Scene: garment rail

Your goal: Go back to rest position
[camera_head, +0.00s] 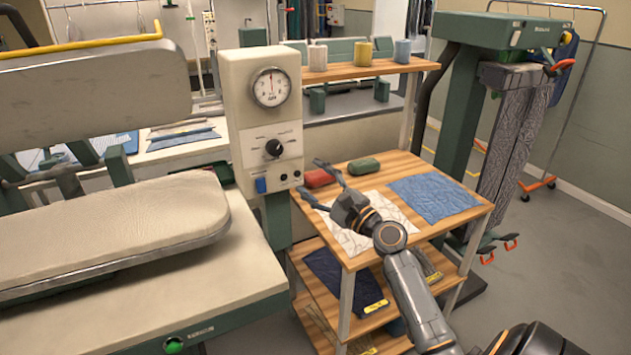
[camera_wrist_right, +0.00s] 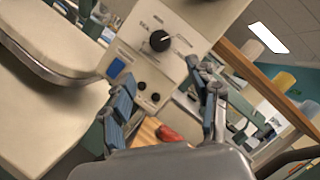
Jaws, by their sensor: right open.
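My right gripper (camera_head: 313,180) is open and empty. It is held above the wooden shelf unit, in front of the right edge of the control box. In the right wrist view the two fingers (camera_wrist_right: 168,100) are spread apart, with the control panel (camera_wrist_right: 150,50) beyond them and nothing between them in their grip. My right arm reaches in from the bottom right of the head view. My left gripper is not in any view.
A wooden shelf unit (camera_head: 472,209) holds a white cloth (camera_head: 400,213), a blue cloth (camera_head: 435,197), a red item (camera_head: 318,179) and a green item (camera_head: 364,166). A pressing machine (camera_head: 110,225) fills the left. Grey trousers (camera_head: 512,130) hang at the right. Floor is open at far right.

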